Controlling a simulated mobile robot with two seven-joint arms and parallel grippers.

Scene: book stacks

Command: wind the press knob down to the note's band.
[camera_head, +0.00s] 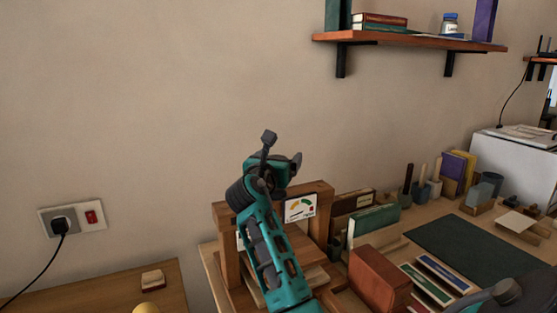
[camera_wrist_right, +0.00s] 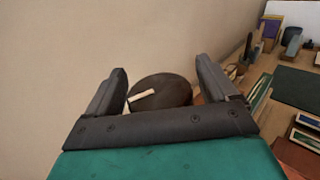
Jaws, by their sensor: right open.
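The wooden press (camera_head: 320,192) stands on the bench, partly hidden behind my right arm. A white card (camera_head: 300,207) with a coloured arc of yellow and green and a red patch is on its front; its details are too small to read. The press knob (camera_wrist_right: 163,90) is a dark round disc with a pale bar mark, seen in the right wrist view. My right gripper (camera_head: 282,148) is above the press, open. In the right wrist view its fingers (camera_wrist_right: 160,72) stand either side of the knob; contact cannot be told. My left gripper is not in view.
A green book (camera_head: 374,220) and a brown block (camera_head: 379,278) stand right of the press. A dark mat (camera_head: 468,245) lies further right, bare. A shelf (camera_head: 410,40) hangs on the wall above. A wall socket (camera_head: 72,218) is at the left.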

